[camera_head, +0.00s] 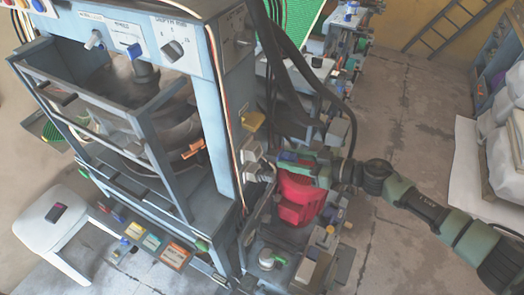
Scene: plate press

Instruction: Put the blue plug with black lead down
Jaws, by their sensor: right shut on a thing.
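My right arm comes in from the right, and its green and black gripper (290,163) is beside the right side of the press, just above a red part. The gripper is shut. A small blue piece (287,156) shows at its fingers, which fits the blue plug, but most of it is hidden. Thick black leads (312,82) hang down the press's right side behind the gripper; I cannot tell which one joins the plug. My left gripper is not in view.
The press (220,110) with its barred guard fills the left. The red part (300,200) and several small fittings crowd the space below my gripper. A white stool (48,217) stands at the left. Bare floor (405,105) lies at the right, before white sacks (500,160).

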